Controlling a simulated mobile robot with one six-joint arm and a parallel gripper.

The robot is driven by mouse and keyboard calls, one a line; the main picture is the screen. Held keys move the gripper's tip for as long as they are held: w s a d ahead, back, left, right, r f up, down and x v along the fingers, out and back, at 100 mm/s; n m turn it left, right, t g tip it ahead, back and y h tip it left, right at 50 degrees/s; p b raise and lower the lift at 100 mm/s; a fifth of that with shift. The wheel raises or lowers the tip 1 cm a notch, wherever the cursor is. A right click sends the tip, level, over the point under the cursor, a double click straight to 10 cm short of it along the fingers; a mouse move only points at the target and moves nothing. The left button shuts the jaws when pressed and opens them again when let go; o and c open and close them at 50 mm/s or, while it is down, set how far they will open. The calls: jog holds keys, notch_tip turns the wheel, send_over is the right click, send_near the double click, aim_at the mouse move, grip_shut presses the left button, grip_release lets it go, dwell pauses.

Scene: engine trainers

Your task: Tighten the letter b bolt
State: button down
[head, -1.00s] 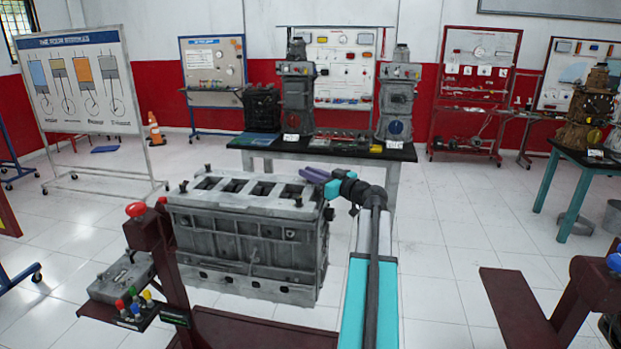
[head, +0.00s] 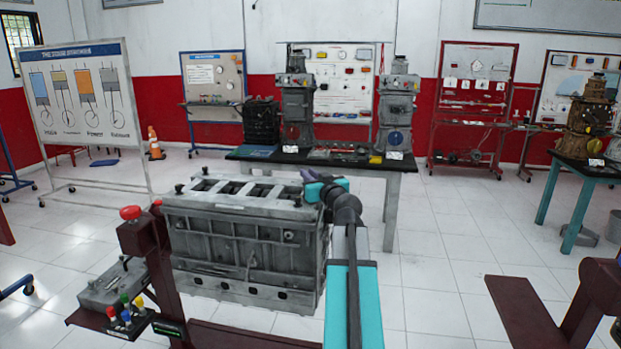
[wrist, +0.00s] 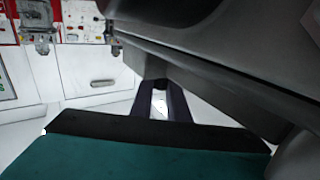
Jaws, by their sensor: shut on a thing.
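The grey engine block (head: 245,240) stands in the middle of the head view. Dark bolts show on its top at the front left (head: 180,188), back left (head: 206,170) and front right (head: 298,203). My teal and dark gripper (head: 308,177) is at the block's back right top corner. In the wrist view my gripper's dark fingers (wrist: 161,100) reach to the underside of a grey edge and are close together. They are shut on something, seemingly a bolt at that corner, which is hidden. No letter can be read on any bolt.
A dark red stand (head: 160,265) with a red knob and coloured buttons is at the front left. A black-topped table (head: 270,157) with engine models stands behind the block. Dark red frames (head: 525,310) stand at the right. White floor between is clear.

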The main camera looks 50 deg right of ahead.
jog(key=shift+h, duration=0.4)
jog(key=c, duration=1.7)
grip_release()
jog(key=shift+s+a, duration=0.1)
jog(key=shift+s, duration=0.05)
jog(key=b+v, duration=0.2)
jog(key=v, duration=0.6)
jog(key=shift+s+a, duration=0.1)
jog(key=shift+s, duration=0.05)
jog(key=shift+b+v, duration=2.55)
jog(key=shift+b, duration=2.35)
jog(key=shift+r, duration=0.2)
